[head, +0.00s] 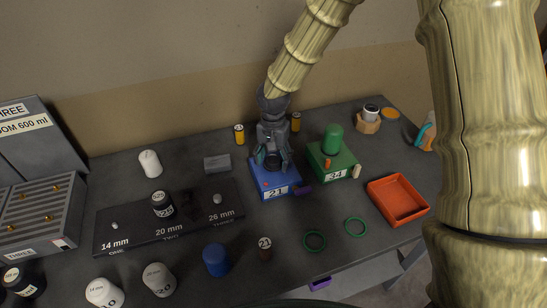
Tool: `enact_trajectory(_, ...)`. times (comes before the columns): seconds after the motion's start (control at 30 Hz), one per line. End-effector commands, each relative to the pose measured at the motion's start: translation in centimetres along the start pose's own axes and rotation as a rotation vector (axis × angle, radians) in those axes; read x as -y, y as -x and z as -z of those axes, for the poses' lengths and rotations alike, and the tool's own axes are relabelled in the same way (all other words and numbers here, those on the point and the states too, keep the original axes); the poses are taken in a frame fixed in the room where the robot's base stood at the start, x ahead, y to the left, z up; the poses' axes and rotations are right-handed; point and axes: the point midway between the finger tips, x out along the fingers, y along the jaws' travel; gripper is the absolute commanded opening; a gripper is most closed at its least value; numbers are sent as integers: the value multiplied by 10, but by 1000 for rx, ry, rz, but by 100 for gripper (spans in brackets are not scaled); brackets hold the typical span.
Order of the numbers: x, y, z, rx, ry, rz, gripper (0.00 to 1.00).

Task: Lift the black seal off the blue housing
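The blue housing (277,189), marked 21, stands near the middle of the table. My gripper (273,163) points down from above, with its fingers right over the top of the housing. The black seal cannot be told apart from the dark fingers and their shadow. The fingers look spread to either side of the housing's top, but whether they touch or grip anything is too small to see.
A green housing (332,163), marked 34, with a green cylinder (332,139) stands close on the right. An orange tray (398,201) is at the right. Two green rings (314,240) (356,227) lie in front. A dark size board (185,228), bottles and a blue cap (216,260) are left.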

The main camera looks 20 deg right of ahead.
Motion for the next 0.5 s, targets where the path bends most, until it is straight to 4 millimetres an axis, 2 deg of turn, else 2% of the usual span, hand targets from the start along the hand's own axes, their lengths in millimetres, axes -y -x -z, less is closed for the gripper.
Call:
enact_trajectory(0.03,0,0,0,0,0,0,47)
enact_trajectory(0.1,0,0,0,0,0,0,35)
enact_trajectory(0.13,0,0,0,0,0,0,32)
enact_trajectory(0.5,-1,3,0,0,0,-1,31)
